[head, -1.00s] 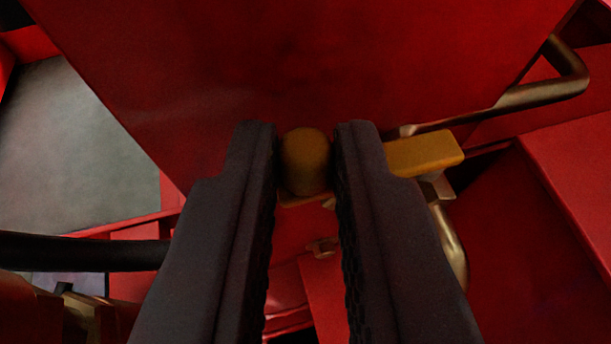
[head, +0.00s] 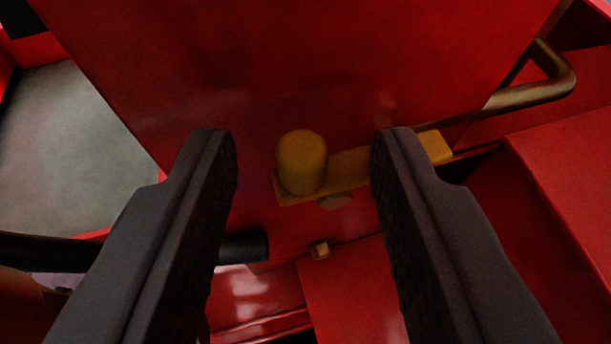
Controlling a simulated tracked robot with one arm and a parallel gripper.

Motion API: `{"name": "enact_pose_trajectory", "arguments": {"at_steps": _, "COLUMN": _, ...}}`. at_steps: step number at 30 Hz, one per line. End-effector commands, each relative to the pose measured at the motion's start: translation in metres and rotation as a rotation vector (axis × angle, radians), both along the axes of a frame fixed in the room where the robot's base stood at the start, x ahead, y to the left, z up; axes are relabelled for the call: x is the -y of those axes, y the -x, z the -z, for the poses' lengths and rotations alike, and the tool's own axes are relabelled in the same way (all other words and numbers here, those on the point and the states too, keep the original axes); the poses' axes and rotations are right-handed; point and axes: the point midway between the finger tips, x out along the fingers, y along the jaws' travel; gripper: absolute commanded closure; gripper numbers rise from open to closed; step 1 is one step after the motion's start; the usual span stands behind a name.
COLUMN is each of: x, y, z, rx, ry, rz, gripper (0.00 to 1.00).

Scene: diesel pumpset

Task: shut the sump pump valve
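The sump pump valve shows as a yellow handle bar (head: 350,165) with an upright rounded yellow knob (head: 301,162) at its left end. The bar runs from the knob up to the right, in front of a red panel. My gripper (head: 304,145) is open, with one dark finger on each side of the knob and a clear gap to both. The right finger hides part of the bar. A round stub (head: 335,202) shows just under the bar.
A large red panel (head: 300,70) stands behind the handle. A brown metal pipe (head: 530,92) bends at the upper right. Red ledges lie below and right; a grey floor area (head: 80,140) is at the left.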

Motion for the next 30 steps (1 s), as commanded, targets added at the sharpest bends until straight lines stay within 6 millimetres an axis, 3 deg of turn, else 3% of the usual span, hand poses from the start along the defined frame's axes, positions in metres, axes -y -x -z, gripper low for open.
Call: {"name": "enact_pose_trajectory", "arguments": {"at_steps": 30, "x": -0.001, "y": 0.1, "z": -0.044, "rx": 0.0, "ry": -0.002, "rz": -0.002, "gripper": 0.64}}
